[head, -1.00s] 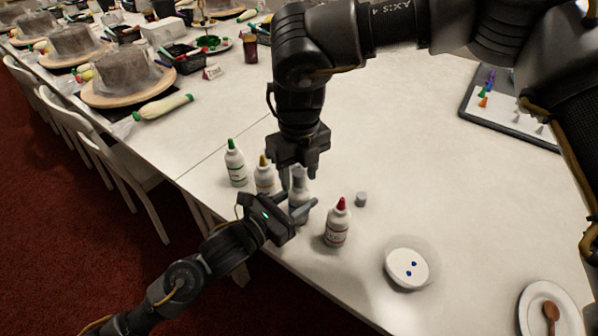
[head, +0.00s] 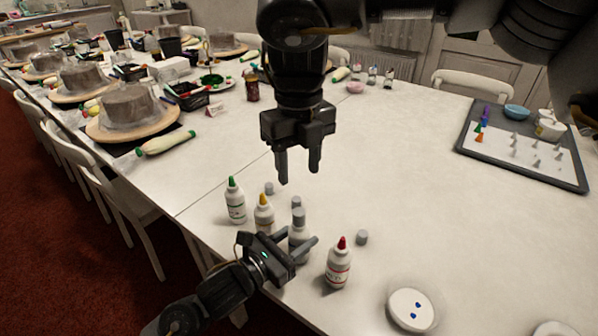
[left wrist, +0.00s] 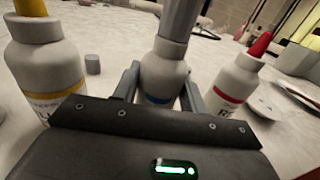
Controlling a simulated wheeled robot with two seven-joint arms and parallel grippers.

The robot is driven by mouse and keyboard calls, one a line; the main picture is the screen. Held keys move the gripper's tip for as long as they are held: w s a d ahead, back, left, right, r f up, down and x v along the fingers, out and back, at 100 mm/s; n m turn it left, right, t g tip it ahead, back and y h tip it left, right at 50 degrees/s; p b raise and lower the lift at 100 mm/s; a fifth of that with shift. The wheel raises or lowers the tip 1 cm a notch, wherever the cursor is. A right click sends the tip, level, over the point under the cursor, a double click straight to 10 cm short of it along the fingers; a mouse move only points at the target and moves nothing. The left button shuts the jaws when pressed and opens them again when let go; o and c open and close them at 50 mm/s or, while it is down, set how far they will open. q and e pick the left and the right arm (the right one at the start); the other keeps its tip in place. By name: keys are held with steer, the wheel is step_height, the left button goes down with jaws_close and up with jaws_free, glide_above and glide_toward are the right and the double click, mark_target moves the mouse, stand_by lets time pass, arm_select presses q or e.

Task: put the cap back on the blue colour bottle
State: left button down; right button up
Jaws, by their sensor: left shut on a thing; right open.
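The blue colour bottle (head: 299,240) stands upright at the table's near edge, between the yellow-tipped bottle (head: 264,214) and the red-tipped bottle (head: 338,265). My left gripper (head: 304,249) is shut around its body; its blue label band shows in the left wrist view (left wrist: 160,99). A grey cap (head: 298,216) sits upright over its tip and hides the nozzle; it also shows in the left wrist view (left wrist: 178,20). I cannot tell how tightly it sits. My right gripper (head: 298,178) is open and empty, above and behind the bottle, apart from the cap.
A green-tipped bottle (head: 235,203) stands at the left. Loose grey caps lie behind the bottles (head: 269,188) and beside the red one (head: 361,237). A white dish (head: 410,311) with blue dots is at front right. A grey tray (head: 570,180) lies farther back; the table's middle is clear.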

arm_select(q)
steer(key=c, duration=0.7)
jaws_free()
steer(key=b+v, duration=0.1)
steer(key=v, duration=1)
steer(key=shift+w, duration=0.1)
steer(key=shift+r, duration=0.1)
